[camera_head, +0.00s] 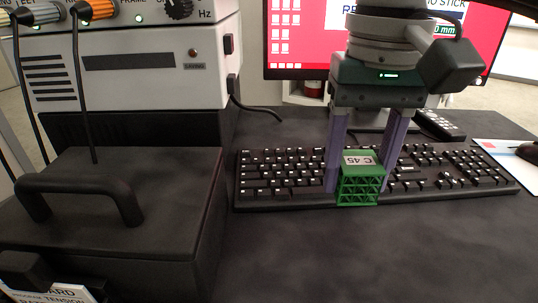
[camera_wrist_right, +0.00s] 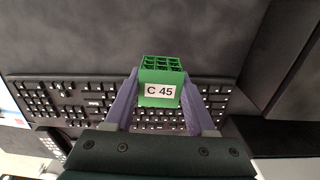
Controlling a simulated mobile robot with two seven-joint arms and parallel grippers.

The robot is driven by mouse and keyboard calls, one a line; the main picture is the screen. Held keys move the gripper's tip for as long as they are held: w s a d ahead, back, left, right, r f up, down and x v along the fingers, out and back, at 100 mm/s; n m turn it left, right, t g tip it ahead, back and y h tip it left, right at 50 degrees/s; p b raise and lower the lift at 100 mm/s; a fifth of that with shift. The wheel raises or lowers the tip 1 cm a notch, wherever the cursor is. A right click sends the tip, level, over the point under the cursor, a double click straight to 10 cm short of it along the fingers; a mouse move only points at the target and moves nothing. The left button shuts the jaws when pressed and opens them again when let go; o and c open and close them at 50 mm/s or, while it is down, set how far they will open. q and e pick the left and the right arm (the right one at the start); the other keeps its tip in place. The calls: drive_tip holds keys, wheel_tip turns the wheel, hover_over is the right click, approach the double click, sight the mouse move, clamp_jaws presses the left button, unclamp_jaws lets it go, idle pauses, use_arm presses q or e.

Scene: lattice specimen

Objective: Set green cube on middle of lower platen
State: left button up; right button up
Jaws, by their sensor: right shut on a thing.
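The green lattice cube (camera_head: 361,185) has a white label reading "C 45" on its upper face. My right gripper (camera_head: 360,183) points down and is shut on the cube, with one purple finger on each side of it. In the head view the cube shows in front of the keyboard. The cube also shows in the right wrist view (camera_wrist_right: 161,92), between the fingertips. I cannot make out the lower platen in either view. My left gripper is not in view.
A black keyboard (camera_head: 275,178) lies on the dark table (camera_head: 400,255) behind and under the cube. A machine with a black handled block (camera_head: 150,215) stands at the left. A monitor (camera_head: 300,40) is behind. The front right table is clear.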

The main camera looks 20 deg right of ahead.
sight(343, 225)
drive_tip(key=shift+f+b, duration=0.4)
drive_tip(key=shift+f, duration=2.4)
drive_tip(key=shift+f, duration=0.2)
drive_tip(key=o, duration=1.3)
drive_tip(key=shift+r, duration=0.1)
drive_tip(key=shift+o, duration=0.2)
